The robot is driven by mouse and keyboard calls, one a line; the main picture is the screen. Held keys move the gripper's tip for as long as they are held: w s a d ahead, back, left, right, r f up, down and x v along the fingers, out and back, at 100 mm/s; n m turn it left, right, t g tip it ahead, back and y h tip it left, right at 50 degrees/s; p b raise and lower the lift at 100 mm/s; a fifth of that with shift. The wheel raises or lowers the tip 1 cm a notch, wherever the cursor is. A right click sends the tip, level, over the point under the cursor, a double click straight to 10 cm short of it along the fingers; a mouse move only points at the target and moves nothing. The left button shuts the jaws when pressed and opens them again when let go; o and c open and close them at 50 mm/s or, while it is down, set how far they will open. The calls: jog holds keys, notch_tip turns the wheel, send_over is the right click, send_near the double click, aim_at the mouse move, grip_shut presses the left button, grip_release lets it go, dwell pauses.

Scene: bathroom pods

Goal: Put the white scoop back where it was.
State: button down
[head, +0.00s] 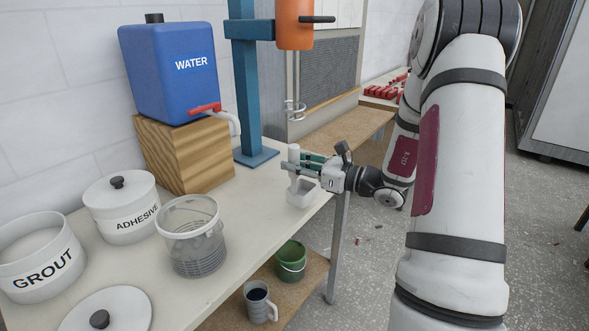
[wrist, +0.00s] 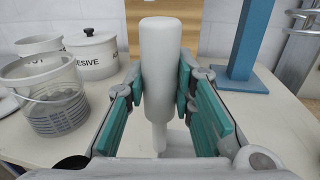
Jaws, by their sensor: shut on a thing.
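My gripper (head: 306,166) is shut on the upright handle of the white scoop (head: 302,195), near the table's right edge. In the wrist view the scoop's thick white handle (wrist: 160,62) stands between the two teal finger pads. The scoop's bowl hangs below the fingers, low over the white tabletop. I cannot tell whether it touches the table. In the wrist view the bowl is mostly hidden behind the handle and my gripper.
An open grout pot (head: 38,262), a lidded adhesive pot (head: 125,215), a clear bucket (head: 192,245) and a loose lid (head: 110,310) stand left. A blue water tank (head: 165,75) sits on a wooden block (head: 190,158). A teal stand (head: 247,90) rises behind. A green bucket (head: 291,262) and mug (head: 258,302) are below.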

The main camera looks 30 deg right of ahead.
jog(key=w+d+f, duration=0.3)
jog(key=w+f, duration=0.1)
jog(key=w, duration=0.1)
jog(key=shift+d, duration=0.2)
jog(key=shift+f, duration=0.15)
jog(key=c, duration=1.4)
grip_release()
jog(key=shift+o, duration=0.2)
